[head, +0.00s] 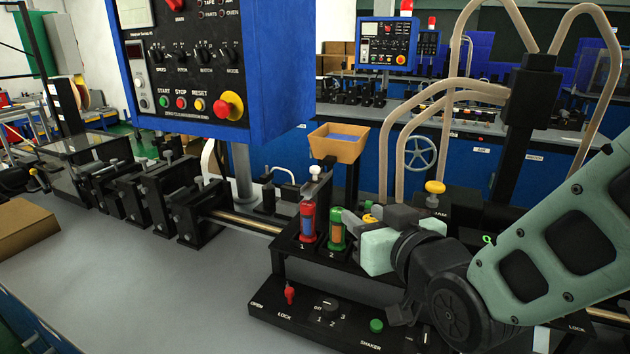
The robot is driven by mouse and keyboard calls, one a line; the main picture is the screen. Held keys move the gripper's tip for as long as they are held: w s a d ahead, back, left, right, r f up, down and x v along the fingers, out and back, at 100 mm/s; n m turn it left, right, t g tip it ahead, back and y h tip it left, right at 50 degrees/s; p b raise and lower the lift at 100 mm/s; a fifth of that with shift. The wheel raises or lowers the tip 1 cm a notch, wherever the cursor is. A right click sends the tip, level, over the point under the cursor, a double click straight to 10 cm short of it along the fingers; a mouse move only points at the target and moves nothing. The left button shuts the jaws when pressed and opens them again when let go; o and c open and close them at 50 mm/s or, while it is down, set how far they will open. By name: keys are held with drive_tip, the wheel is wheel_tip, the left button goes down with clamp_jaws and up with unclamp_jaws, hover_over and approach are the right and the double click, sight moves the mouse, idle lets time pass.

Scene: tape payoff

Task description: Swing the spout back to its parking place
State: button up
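A tan hopper (338,143) stands above a black rack (290,262). A small black arm with a silver knob (315,172), which looks like the spout, slants down from the hopper's left side over the red-capped tube (308,222) at place 1. Its lower end is close above that tube; I cannot tell if they touch. A green-capped tube (336,232) stands at place 2. My gripper (358,228) is just right of the green tube, pointing left, apart from the spout. Its fingertips overlap in this view, so its opening is unclear. My wrist hides the rack's right side.
A blue control box (205,70) on a post overhangs the bench at upper left. Black clamps (150,195) and a brass rod (245,222) lie left of the rack. The grey bench top (130,280) is clear at front left.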

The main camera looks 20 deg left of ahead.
sight(317, 170)
drive_tip(key=shift+n+t+y, duration=0.3)
drive_tip(key=shift+t+y, duration=0.3)
drive_tip(key=shift+y, duration=0.2)
drive_tip(key=p+x, duration=0.1)
drive_tip(key=x, duration=0.5)
drive_tip(key=p+x, duration=0.2)
drive_tip(key=x, duration=0.4)
drive_tip(key=s+a+p+x, duration=0.1)
drive_tip(key=x, duration=0.5)
drive_tip(key=shift+w+a+r, duration=0.25)
drive_tip(key=shift+w+r, duration=0.05)
clamp_jaws()
